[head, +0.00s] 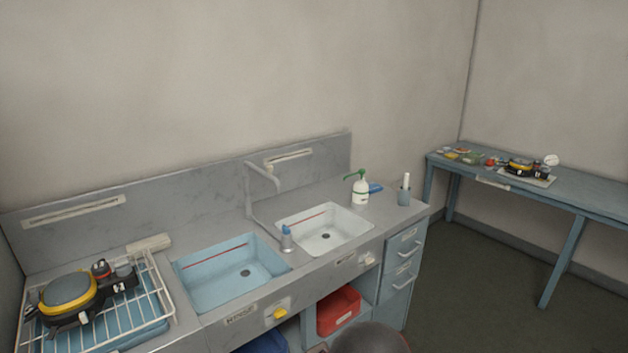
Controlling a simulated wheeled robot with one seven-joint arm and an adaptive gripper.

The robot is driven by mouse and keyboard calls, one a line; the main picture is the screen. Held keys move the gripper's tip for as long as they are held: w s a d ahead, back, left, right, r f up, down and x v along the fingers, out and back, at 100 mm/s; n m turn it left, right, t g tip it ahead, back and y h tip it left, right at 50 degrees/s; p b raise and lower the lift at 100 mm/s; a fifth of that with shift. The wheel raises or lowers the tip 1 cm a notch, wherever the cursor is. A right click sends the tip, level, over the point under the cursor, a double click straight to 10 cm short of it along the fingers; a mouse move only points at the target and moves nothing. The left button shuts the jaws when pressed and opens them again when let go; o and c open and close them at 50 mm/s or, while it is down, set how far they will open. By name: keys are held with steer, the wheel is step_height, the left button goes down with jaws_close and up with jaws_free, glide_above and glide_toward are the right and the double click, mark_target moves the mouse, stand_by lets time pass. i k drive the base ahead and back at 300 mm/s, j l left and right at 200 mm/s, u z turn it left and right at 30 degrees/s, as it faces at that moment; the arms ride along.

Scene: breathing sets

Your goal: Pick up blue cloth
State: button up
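A small blue item (375,188) lies on the counter behind and to the right of the white pump bottle (360,194). It may be the blue cloth, but it is too small and partly hidden to tell. My gripper is not in view. A rounded dark shape at the bottom edge seems to be part of my own body.
The grey counter (292,262) holds a blue basin (205,290), a white basin (335,243), a tap (250,200) and a wire rack (160,305) with a yellow-black mask set (70,290). A blue-grey table (590,195) stands right; the floor (480,290) between is clear.

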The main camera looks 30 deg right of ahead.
mark_target(375, 187)
steer(key=z, duration=1.3)
steer(key=u, duration=1.4)
steer(key=z, duration=1.4)
steer(key=i+l, duration=0.45)
steer(key=i, duration=0.35)
steer(key=i+l+u, duration=0.15)
steer(key=i+l, duration=0.3)
steer(key=i, duration=0.3)
steer(key=i+l, duration=0.55)
steer(key=i, duration=0.2)
steer(key=i+l+u, duration=0.1)
steer(key=i+l, duration=0.45)
steer(key=i, duration=0.25)
